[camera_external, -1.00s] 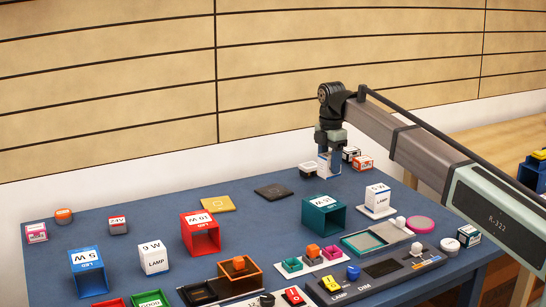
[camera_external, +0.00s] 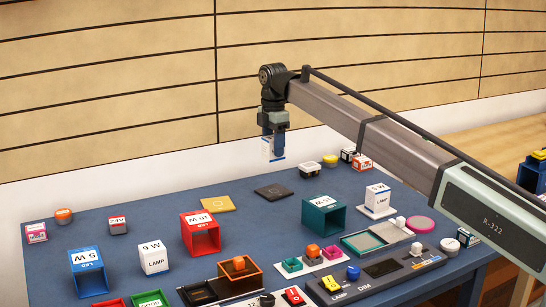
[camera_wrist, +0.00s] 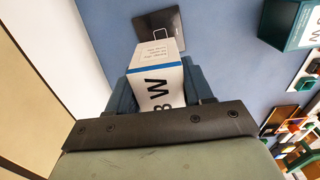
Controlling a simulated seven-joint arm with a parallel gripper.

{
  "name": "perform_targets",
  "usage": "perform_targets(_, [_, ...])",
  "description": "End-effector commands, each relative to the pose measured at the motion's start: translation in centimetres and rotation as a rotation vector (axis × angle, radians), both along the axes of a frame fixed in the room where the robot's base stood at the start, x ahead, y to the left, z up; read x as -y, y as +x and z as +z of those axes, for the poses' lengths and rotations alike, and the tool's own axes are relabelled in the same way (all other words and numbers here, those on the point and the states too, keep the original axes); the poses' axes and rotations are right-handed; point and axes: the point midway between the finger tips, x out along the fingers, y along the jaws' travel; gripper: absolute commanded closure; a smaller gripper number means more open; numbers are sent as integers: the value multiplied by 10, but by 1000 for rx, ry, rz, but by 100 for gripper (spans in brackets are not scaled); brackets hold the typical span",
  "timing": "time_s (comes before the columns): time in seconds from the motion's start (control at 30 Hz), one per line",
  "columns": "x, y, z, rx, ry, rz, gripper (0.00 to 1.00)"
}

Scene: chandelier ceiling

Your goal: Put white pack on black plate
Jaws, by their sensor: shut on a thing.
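My gripper (camera_external: 272,148) is shut on the white pack (camera_external: 267,149) and holds it in the air above the back of the table. In the wrist view the white pack (camera_wrist: 157,72) has a blue stripe and black lettering, and sits between the blue fingers. The black plate (camera_external: 273,192) lies flat on the table, below the held pack and a little apart from it. In the wrist view the black plate (camera_wrist: 170,22) shows just beyond the pack, which covers part of it.
A tan plate (camera_external: 217,203) lies left of the black plate. A teal open box (camera_external: 323,215) and a red open box (camera_external: 201,233) stand in front. A small black-and-white block (camera_external: 310,169) and a yellow-topped item (camera_external: 330,160) are to the right. The wall is close behind.

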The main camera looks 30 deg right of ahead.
Motion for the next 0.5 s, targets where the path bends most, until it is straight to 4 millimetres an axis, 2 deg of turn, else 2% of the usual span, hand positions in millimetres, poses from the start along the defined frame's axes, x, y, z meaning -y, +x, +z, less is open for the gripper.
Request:
perform_targets(0.27, [0, -2, -9, 0, 0, -84, 80])
perform_targets(0.5, [1, -2, -45, 0, 0, -84, 80])
